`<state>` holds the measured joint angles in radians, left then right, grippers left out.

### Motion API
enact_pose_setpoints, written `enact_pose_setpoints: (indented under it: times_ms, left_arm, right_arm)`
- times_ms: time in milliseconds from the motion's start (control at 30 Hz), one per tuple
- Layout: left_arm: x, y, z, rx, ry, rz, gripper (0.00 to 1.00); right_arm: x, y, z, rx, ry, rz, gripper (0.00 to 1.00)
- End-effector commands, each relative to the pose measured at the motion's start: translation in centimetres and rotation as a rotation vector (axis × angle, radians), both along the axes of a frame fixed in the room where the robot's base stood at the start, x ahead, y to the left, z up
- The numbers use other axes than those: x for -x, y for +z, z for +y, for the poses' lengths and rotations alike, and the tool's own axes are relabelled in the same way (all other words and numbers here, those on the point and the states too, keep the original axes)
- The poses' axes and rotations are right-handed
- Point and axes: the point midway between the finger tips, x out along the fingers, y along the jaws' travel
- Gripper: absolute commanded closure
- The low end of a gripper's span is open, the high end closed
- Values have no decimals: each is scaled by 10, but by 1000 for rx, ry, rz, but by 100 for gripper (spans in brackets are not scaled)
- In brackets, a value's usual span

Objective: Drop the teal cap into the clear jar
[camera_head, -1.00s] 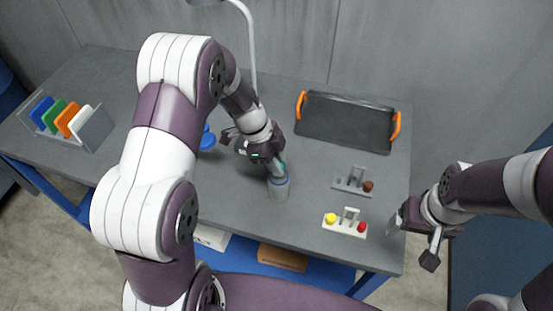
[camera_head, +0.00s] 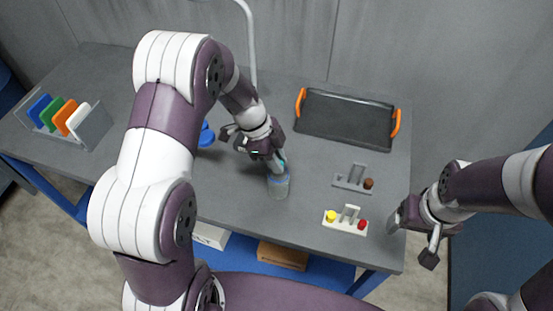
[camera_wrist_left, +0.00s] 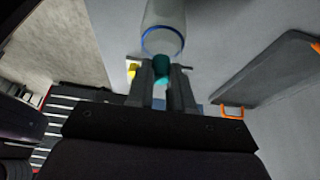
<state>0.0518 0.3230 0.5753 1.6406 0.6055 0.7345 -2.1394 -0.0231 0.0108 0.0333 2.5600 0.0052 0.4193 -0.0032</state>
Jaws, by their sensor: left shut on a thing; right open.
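The clear jar (camera_head: 278,187) with a blue rim stands upright on the grey table, near its front edge. It also shows in the left wrist view (camera_wrist_left: 164,22), just beyond the fingertips. My left gripper (camera_head: 277,160) is shut on the teal cap (camera_wrist_left: 161,68), which sits between its two fingers (camera_wrist_left: 162,80). In the head view the cap is mostly hidden by the gripper, and the gripper is right above the jar's mouth. Whether the cap is inside the rim I cannot tell. My right gripper (camera_head: 412,236) is open and empty off the table's right edge.
A black tray with orange handles (camera_head: 345,120) lies at the back right. A grey rack with a brown piece (camera_head: 353,179) and a white rack with yellow and red pieces (camera_head: 345,219) stand right of the jar. A blue object (camera_head: 206,137) and a coloured-panel holder (camera_head: 88,128) are leftward.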

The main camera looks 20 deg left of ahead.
Motion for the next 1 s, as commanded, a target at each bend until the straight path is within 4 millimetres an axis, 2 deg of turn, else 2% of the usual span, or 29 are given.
enact_pose_setpoints:
  times_ms: [33,100,467,567,733,767,800,900,1000]
  left_arm:
    - [0,0,0,0,0,0,73]
    - [0,0,0,0,0,0,50]
    - [-1,6,3,0,1,-3,50]
    - [-2,23,11,-1,3,-6,50]
    - [-2,67,29,-1,3,-7,50]
    - [-2,79,32,-1,4,-4,50]
    - [-1,98,36,0,3,1,50]
    - [-1,113,43,0,3,2,50]
    - [-1,119,47,0,1,0,50]
  right_arm:
    - [0,0,0,0,0,0,19]
    - [0,0,0,0,0,0,19]
    - [0,-2,0,0,0,0,19]
    - [0,-7,0,0,0,0,19]
    - [0,-16,0,0,0,0,19]
    - [0,-9,0,0,0,1,19]
    - [1,12,0,0,0,2,19]
    - [0,28,0,0,0,-1,19]
    - [0,35,0,0,0,-1,19]
